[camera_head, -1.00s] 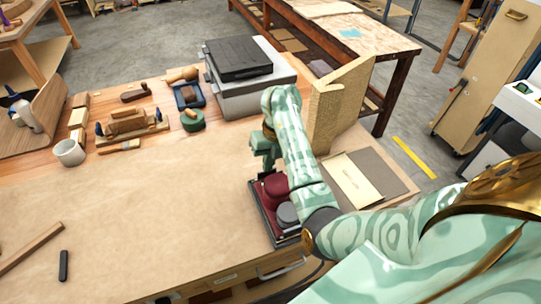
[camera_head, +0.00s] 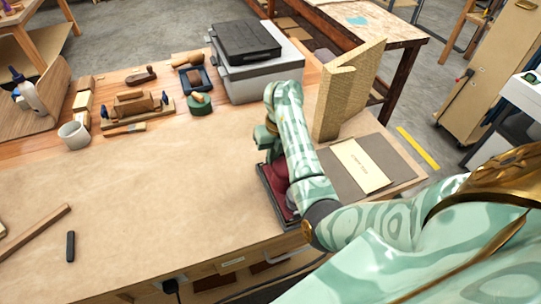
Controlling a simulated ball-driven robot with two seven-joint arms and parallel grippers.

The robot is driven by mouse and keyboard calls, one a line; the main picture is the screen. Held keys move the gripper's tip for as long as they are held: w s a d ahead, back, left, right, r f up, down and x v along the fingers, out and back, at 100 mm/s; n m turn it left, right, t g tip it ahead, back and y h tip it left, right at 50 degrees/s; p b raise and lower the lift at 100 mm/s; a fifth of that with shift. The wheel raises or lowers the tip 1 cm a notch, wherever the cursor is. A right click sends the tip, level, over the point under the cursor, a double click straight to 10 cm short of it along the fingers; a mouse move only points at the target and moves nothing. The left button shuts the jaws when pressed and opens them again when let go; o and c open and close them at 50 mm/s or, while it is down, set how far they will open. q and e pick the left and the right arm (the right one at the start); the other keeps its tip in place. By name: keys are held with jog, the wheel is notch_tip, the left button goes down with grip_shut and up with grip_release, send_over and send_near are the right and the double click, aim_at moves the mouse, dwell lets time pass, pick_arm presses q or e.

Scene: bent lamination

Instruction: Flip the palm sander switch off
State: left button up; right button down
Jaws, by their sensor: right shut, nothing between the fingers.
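The palm sander (camera_head: 280,184) is a dark red body in a shallow black tray (camera_head: 274,207) near the front right of the workbench. My right forearm and wrist cover most of it, and its switch is hidden. My right gripper (camera_head: 268,155) points down at the back left edge of the sander, shut and empty. I cannot tell whether it touches the sander. My left gripper is out of view.
A grey case (camera_head: 262,80) is behind. The paper-covered middle (camera_head: 140,190) is clear.

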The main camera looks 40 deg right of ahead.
jog(key=shift+d, duration=0.2)
jog(key=shift+d+f, duration=0.1)
jog(key=shift+d, duration=0.25)
jog(key=shift+s+d, duration=0.1)
jog(key=shift+d, duration=0.15)
jog(key=shift+d+r+p, duration=0.25)
jog(key=shift+p, duration=0.15)
jog(key=shift+s+d, duration=0.1)
jog(key=shift+d, duration=0.1)
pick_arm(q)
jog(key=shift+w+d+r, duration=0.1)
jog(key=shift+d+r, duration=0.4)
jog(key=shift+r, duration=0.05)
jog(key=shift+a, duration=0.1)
pick_arm(e)
jog(key=shift+a, duration=0.1)
